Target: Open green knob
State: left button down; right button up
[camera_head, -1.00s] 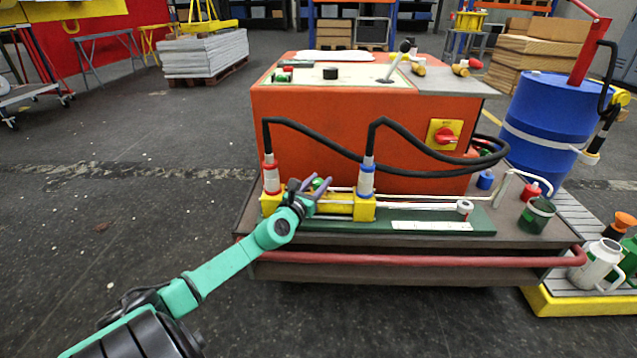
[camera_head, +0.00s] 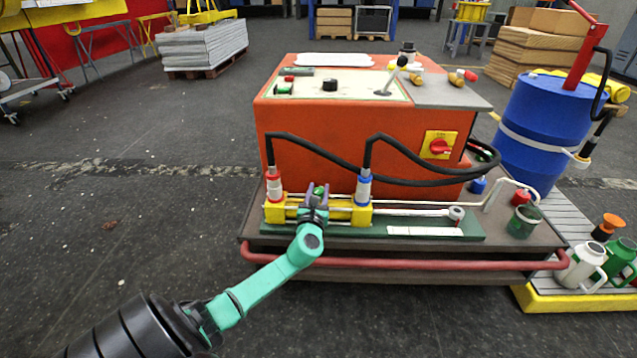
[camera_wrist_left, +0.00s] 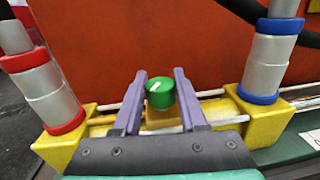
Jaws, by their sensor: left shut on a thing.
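The green knob (camera_head: 319,190) sits on the yellow cylinder assembly (camera_head: 275,212) between two hose fittings. It has a white mark on top in the left wrist view (camera_wrist_left: 160,93). My left gripper (camera_head: 315,188) has its purple fingers on either side of the knob and is shut on it; the fingers also show in the left wrist view (camera_wrist_left: 160,76). My right gripper is not in view.
A red-ringed fitting (camera_head: 274,188) stands left of the gripper and a blue-ringed fitting (camera_head: 363,190) right of it, both with black hoses. The orange cabinet (camera_head: 310,150) rises behind. A red rail (camera_head: 450,265) runs along the cart's front.

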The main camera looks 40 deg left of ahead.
pick_arm(q)
jog(key=shift+r+n+g+y+p, duration=0.15)
jog(key=shift+n+g+y+p, duration=0.2)
jog(key=shift+n+g+y, duration=0.55)
jog(key=shift+n+y, duration=0.1)
jog(key=shift+y, duration=0.2)
jog(key=shift+n+g+y, duration=0.6)
jog(key=shift+g+y, duration=0.1)
jog(key=shift+n+g+y, duration=0.4)
jog(key=shift+g, duration=0.1)
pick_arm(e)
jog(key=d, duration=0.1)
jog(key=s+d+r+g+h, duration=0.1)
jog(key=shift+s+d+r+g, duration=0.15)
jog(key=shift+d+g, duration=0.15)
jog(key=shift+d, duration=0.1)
pick_arm(q)
jog(key=shift+c, duration=2.3)
grip_release()
